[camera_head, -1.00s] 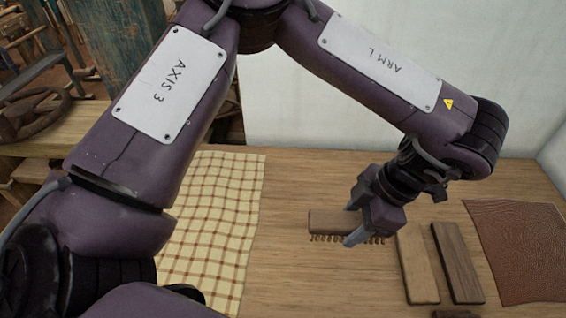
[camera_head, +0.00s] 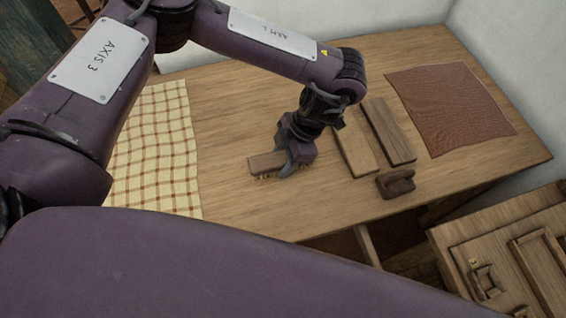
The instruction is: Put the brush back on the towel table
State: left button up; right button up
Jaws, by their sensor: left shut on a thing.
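The brush (camera_head: 264,163) has a brown wooden back with tan bristles facing down. My left gripper (camera_head: 288,164) is shut on it, at or just above the wooden table (camera_head: 240,215); I cannot tell whether the bristles touch the top. The fingers hide part of the brush. A yellow checked towel (camera_head: 155,150) lies on the same table to the left, partly behind my left arm. My right gripper is not in view.
Two wooden boards, a light one (camera_head: 354,150) and a dark one (camera_head: 388,132), lie right of the gripper. A small dark wooden block (camera_head: 396,183) sits near the front edge. A red-brown cloth (camera_head: 450,108) lies far right. Wooden furniture (camera_head: 500,245) stands lower right.

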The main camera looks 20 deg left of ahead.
aim_at(283, 165)
pick_arm(q)
jog(key=shift+f, duration=1.85)
jog(key=shift+f, duration=0.2)
jog(key=o, duration=0.9)
jog(key=shift+o, duration=0.2)
jog(key=shift+r, duration=0.1)
jog(key=v, duration=1.2)
